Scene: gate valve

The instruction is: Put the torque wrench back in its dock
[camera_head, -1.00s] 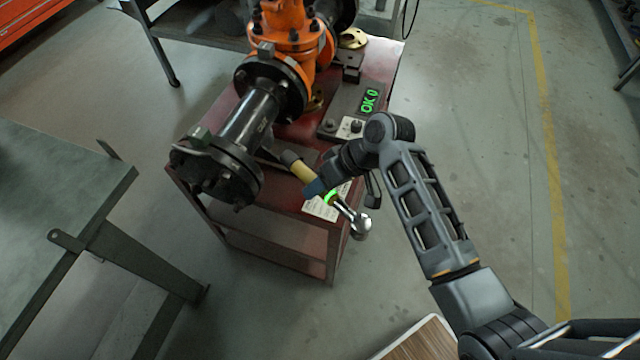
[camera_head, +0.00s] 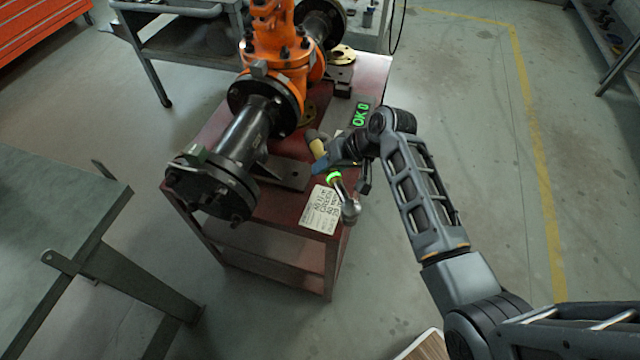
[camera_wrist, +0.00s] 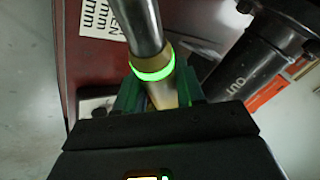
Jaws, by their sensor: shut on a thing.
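The torque wrench has a yellow grip (camera_head: 317,147) with a dark end, a glowing green ring (camera_head: 334,177) and a silver head (camera_head: 350,210). My gripper (camera_head: 335,165) is shut on its yellow part and holds it over the right side of the red cart. In the wrist view the steel shaft and green ring (camera_wrist: 153,68) rise from between my gripper's fingers (camera_wrist: 160,92). The dock unit with a green "OK 0" display (camera_head: 361,115) stands on the cart, partly hidden behind my arm. I cannot tell where its holder is.
The red cart (camera_head: 285,210) bears the orange valve (camera_head: 275,55) and a black flanged pipe (camera_head: 240,135) left of the wrench. A white printed label (camera_head: 321,209) lies on its front corner. A grey table (camera_head: 50,215) stands at left.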

